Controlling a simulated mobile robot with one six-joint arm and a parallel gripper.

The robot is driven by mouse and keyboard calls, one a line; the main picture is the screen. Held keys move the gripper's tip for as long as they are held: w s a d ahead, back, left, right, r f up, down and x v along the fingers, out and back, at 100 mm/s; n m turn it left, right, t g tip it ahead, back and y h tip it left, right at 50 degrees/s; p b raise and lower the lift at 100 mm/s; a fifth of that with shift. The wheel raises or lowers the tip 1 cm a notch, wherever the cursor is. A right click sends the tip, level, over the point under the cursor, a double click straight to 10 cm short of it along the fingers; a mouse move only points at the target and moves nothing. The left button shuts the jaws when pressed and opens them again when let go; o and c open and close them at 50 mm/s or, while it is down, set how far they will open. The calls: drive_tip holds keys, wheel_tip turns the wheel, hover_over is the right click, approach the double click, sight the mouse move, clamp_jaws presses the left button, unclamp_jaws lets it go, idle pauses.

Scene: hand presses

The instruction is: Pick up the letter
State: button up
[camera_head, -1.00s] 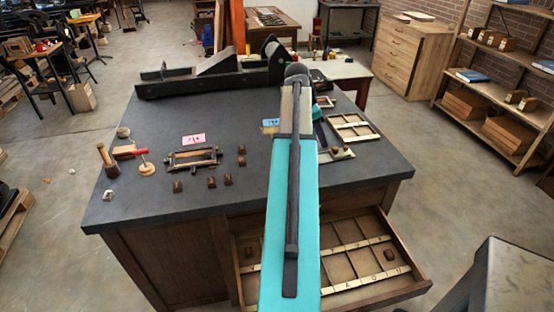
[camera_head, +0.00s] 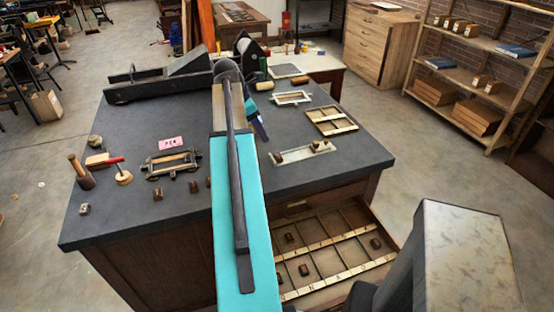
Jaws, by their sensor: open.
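Several small dark brown letter blocks are in view, and I cannot tell which is the letter meant. Some lie on the dark worktop (camera_head: 120,225), such as one block (camera_head: 158,194) near the front edge. Two sit on a pale flat tray (camera_head: 300,153) at the right. Others lie in the open drawer (camera_head: 350,272), such as one block (camera_head: 376,243) at its right side. My teal arm rises across the middle of the view and bends at its top over the worktop. My gripper is hidden behind the arm.
A small press frame (camera_head: 172,163), a pink card (camera_head: 171,142), a mallet (camera_head: 82,173) and a divided wooden case (camera_head: 331,121) are on the worktop. A long dark press (camera_head: 160,80) stands behind. A grey block (camera_head: 462,255) stands close at the lower right.

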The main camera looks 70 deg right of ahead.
drive_tip(key=shift+o, duration=0.4)
drive_tip(key=shift+s, duration=0.1)
drive_tip(key=shift+d, duration=0.1)
drive_tip(key=p, duration=0.2)
hover_over(277, 157)
drive_tip(key=w+a, duration=0.1)
drive_tip(key=w, duration=0.1)
drive_tip(key=shift+w+a+f, duration=0.1)
drive_tip(key=shift+f, duration=1.9)
drive_tip(key=shift+w+a+f, duration=0.1)
drive_tip(key=shift+f, duration=1.9)
drive_tip(key=shift+d+f, duration=0.1)
drive_tip(key=shift+p+x, duration=1.4)
drive_tip(key=shift+x, duration=0.85)
drive_tip(key=shift+s+f, duration=0.2)
drive_tip(key=shift+s, duration=0.05)
drive_tip(key=shift+f, duration=0.15)
